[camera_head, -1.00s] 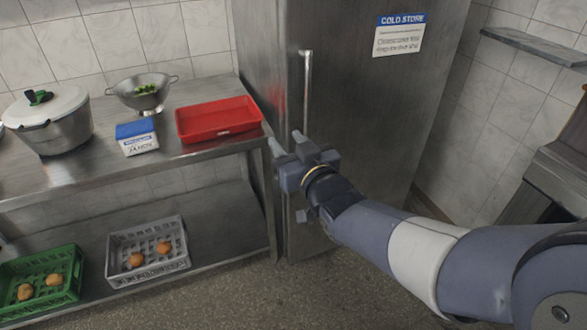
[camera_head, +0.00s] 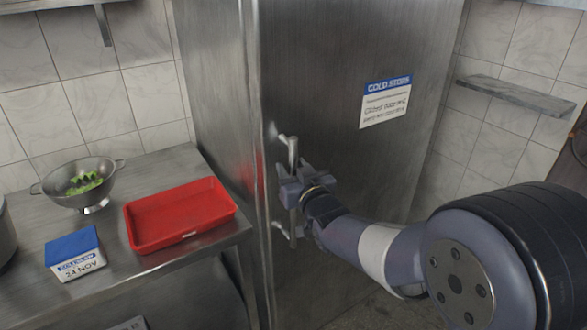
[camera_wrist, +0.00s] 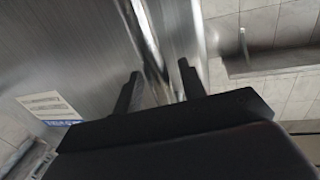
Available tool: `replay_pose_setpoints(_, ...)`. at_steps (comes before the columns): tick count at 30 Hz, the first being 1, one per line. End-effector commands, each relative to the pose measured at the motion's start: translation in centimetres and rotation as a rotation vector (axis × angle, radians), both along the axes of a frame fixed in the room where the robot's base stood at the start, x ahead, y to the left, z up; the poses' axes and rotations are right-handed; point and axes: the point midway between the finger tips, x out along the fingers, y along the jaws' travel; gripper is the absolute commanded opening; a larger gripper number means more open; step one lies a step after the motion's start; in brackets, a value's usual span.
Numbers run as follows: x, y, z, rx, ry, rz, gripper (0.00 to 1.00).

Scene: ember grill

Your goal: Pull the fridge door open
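The fridge door (camera_head: 345,200) is grey metal with a blue and white COLD STORE label (camera_head: 386,101). It looks closed in the head view. Its upright bar handle (camera_head: 292,153) is near the door's left edge, and its lower end shows below my gripper. My gripper (camera_head: 288,187) is at the middle of the handle, hiding that part. In the wrist view the two dark fingers (camera_wrist: 158,86) stand apart, with the blurred handle bar (camera_wrist: 142,32) running between them. I cannot tell whether the fingers touch the bar.
A metal worktable (camera_head: 120,285) stands left of the fridge, with a red tray (camera_head: 180,214), a blue and white box (camera_head: 76,253) and a colander of greens (camera_head: 84,184). A wall shelf (camera_head: 515,94) is at the right.

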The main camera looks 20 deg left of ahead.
Motion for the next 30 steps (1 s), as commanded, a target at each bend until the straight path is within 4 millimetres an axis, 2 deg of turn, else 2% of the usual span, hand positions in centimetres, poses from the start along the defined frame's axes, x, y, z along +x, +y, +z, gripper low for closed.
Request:
replay_pose_setpoints(2,-0.01,-0.01,-0.02,0.0,0.0,0.0,0.38)
replay_pose_setpoints(16,-0.01,-0.03,-0.02,0.0,0.0,0.0,0.0)
replay_pose_setpoints(30,0.03,-0.36,-0.04,-0.001,0.0,0.003,0.0)
